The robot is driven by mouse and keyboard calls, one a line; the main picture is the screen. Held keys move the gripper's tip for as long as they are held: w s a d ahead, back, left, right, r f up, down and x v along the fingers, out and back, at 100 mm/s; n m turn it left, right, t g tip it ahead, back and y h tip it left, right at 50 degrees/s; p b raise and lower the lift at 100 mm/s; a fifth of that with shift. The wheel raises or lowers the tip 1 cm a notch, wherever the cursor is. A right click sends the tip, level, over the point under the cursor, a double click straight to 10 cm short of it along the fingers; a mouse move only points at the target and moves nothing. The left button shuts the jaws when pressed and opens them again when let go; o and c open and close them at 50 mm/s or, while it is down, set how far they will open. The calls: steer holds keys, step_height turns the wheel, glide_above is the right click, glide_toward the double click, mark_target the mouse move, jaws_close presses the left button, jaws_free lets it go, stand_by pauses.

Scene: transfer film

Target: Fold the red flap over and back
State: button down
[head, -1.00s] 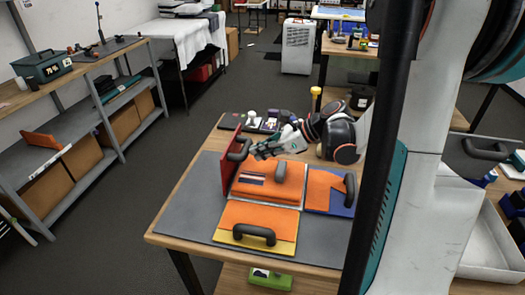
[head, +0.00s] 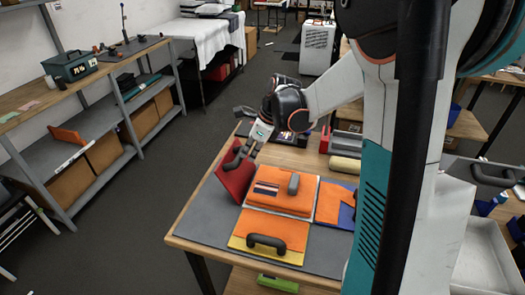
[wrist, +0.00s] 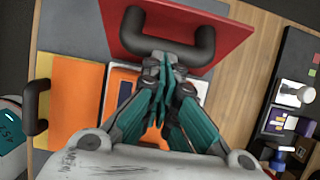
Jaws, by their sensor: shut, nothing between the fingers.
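The red flap (head: 236,183) stands along the left edge of the orange centre panel (head: 283,203) and leans outward, to the left. Its dark handle (head: 236,156) is near its top. My gripper (head: 248,152) is shut and empty beside the handle. In the wrist view, the red flap (wrist: 225,34) lies ahead with its U-shaped handle (wrist: 165,45). My gripper's closed fingertips (wrist: 164,64) are right at the handle's bar; whether they touch it I cannot tell.
A yellow-edged flap (head: 270,236) with a dark handle is at the front, and a blue-edged flap (head: 345,212) at the right. They lie flat on a grey mat (head: 203,224). A beige roll (head: 345,165) and small items stand behind. The mat's left part is clear.

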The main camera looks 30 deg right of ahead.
mark_target(233, 151)
steer(key=w+a+g+h, duration=0.1)
steer(key=w+a, duration=0.1)
steer(key=w+a+g+h, duration=0.1)
steer(key=w+a, duration=0.1)
steer(key=shift+f+g+h, duration=0.3)
steer(key=shift+f, duration=0.05)
steer(key=w+a+f+b, duration=0.2)
steer(key=w+a+f, duration=0.4)
steer(key=shift+f, duration=0.1)
stand_by(0.5)
